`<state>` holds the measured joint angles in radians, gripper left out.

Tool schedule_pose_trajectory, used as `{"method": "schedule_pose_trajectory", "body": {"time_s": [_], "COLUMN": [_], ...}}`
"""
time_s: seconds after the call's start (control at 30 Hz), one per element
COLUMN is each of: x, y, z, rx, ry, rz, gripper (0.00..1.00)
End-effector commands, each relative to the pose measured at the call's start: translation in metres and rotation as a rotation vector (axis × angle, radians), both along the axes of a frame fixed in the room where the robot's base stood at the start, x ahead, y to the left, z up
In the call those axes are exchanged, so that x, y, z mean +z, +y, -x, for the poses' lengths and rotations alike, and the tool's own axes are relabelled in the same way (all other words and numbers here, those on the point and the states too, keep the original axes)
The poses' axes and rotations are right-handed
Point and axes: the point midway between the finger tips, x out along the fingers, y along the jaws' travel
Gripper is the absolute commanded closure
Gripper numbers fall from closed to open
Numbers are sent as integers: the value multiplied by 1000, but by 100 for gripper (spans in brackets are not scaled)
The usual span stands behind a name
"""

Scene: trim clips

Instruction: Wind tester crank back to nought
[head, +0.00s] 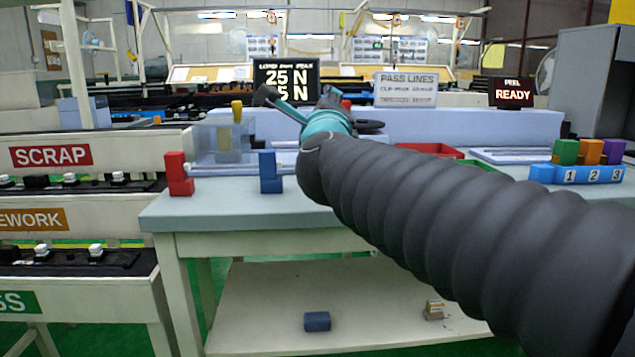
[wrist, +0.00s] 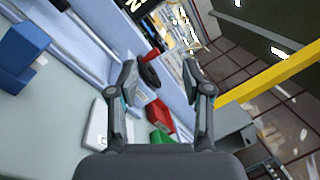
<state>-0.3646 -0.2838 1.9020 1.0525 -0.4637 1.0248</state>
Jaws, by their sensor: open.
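The tester's crank shows in the wrist view as a black wheel (wrist: 150,76) with a red handle (wrist: 150,58). In the head view the black wheel (head: 370,127) shows just right of my gripper, and the red handle (head: 346,104) shows partly behind it. My gripper (head: 298,100) is open with nothing between its fingers. In the wrist view my gripper (wrist: 160,72) has its fingers spread, with the crank beyond them, nearer the left finger. I see no contact. The load and peak display (head: 286,78) reads 25 N on top; its lower line is partly covered by my gripper.
A red tray (head: 432,150) and a blue numbered rack (head: 590,174) lie to the right. A sign reads PEEL READY (head: 512,92). My arm hides the bench middle.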

Motion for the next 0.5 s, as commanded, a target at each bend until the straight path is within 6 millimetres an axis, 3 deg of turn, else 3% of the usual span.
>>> {"method": "schedule_pose_trajectory", "body": {"time_s": [0.5], "x": [-70], "y": [10], "z": [43], "rx": [190], "ry": [152], "rz": [630], "gripper": [51]}}
